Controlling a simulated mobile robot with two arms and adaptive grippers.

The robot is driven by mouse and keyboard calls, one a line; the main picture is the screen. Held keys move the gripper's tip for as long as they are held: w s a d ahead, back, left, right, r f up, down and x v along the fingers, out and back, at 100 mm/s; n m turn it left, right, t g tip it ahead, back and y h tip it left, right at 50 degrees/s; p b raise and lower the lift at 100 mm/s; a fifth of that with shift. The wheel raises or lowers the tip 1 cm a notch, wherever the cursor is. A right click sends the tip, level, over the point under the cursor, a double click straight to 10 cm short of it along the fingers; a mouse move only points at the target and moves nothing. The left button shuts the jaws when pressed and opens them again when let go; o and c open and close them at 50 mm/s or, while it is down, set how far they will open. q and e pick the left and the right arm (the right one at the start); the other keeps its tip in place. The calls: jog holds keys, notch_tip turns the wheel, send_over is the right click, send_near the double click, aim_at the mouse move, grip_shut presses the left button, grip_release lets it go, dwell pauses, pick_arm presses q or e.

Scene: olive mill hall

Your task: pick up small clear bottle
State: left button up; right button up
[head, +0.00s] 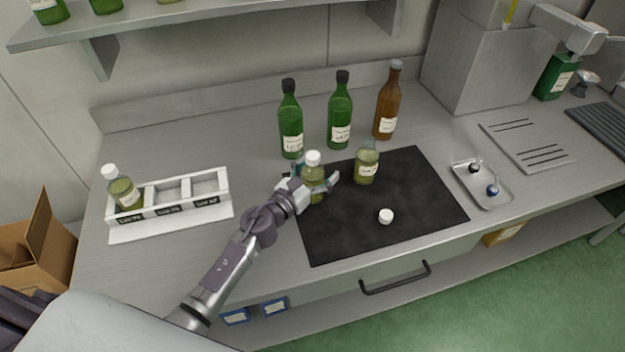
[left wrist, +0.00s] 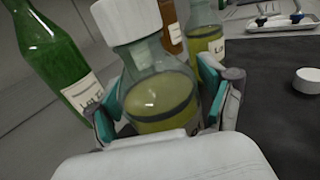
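The small clear bottle (head: 314,182) has a white cap and yellow-green liquid. It stands upright at the left edge of the black mat (head: 420,195). My left gripper (head: 318,174) is around it, one finger on each side. In the left wrist view the bottle (left wrist: 160,95) fills the space between the teal finger pads (left wrist: 160,98). The fingers look open, with small gaps beside the glass; firm contact does not show. My right gripper is not in view.
An uncapped bottle (head: 367,167) stands on the mat, with a loose white cap (head: 386,216) in front. Green bottles (head: 291,130) and a brown bottle (head: 386,110) stand behind. A white rack (head: 210,205) holding a capped bottle (head: 124,192) is left; a metal tray (head: 482,190) is right.

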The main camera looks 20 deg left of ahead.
aim_at(318, 154)
pick_arm(q)
jog(key=c, duration=1.4)
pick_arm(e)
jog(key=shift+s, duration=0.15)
pick_arm(q)
jog(key=shift+c, duration=0.3)
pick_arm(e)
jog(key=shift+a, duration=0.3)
pick_arm(q)
jog(key=shift+r, duration=0.15)
grip_shut()
notch_tip(318, 154, up, 5)
jog(key=p, duration=0.3)
jog(key=s+d+r+p, duration=0.3)
jog(key=d+r+p, duration=0.3)
jog(key=d, duration=0.5)
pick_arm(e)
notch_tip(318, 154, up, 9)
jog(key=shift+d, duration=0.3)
